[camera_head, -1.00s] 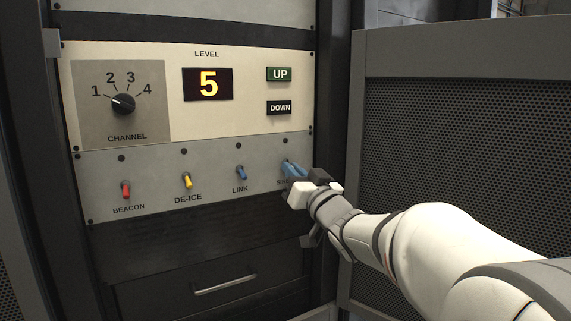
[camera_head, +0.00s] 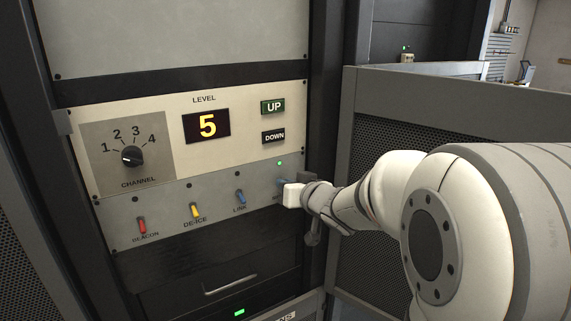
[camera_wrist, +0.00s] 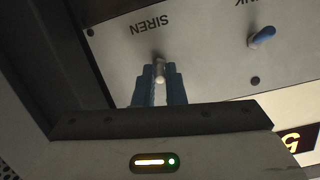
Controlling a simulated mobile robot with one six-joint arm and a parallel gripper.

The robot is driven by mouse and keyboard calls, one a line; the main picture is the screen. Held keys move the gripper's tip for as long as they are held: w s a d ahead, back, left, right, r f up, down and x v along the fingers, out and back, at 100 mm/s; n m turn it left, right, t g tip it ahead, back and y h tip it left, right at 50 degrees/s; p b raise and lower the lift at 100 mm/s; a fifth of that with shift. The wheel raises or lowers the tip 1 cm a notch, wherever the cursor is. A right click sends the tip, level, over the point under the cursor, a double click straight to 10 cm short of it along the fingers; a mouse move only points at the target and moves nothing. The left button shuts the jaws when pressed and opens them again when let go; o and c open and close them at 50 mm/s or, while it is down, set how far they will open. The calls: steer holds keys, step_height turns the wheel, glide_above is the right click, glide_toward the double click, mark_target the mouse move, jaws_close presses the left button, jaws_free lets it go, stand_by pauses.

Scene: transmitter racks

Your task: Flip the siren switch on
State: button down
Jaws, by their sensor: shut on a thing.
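The siren switch (camera_wrist: 160,77) is a small lever with a pale tip, below the upside-down SIREN label (camera_wrist: 158,25) in the wrist view. My gripper (camera_wrist: 159,84) is shut on this lever, with a blue finger on each side. In the head view my gripper (camera_head: 283,184) is at the right end of the grey switch panel (camera_head: 170,216) and hides the siren lever. A small lamp (camera_head: 280,163) above the siren position is lit green.
The red beacon (camera_head: 142,225), yellow de-ice (camera_head: 194,210) and blue link (camera_head: 240,196) switches stand to the left; lamps above them are dark. Above are the channel knob (camera_head: 132,156), level display (camera_head: 207,125) reading 5, and UP (camera_head: 273,106) and DOWN (camera_head: 273,136) buttons. A perforated cabinet (camera_head: 390,120) stands right.

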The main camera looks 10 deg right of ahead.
steer(key=r+g+p, duration=0.1)
steer(key=p, duration=0.2)
steer(key=shift+w+r+p, duration=0.1)
steer(key=shift+p, duration=0.3)
steer(key=shift+h+p, duration=0.3)
steer(key=shift+p, duration=0.5)
steer(key=shift+g+p, duration=0.4)
steer(key=shift+p, duration=0.1)
steer(key=c, duration=1.5)
jaws_free()
steer(key=shift+f, duration=0.2)
steer(key=p+v, duration=0.1)
steer(key=v, duration=0.6)
steer(key=shift+s+r, duration=0.15)
steer(key=shift+s, duration=0.2)
steer(key=shift+d, duration=0.2)
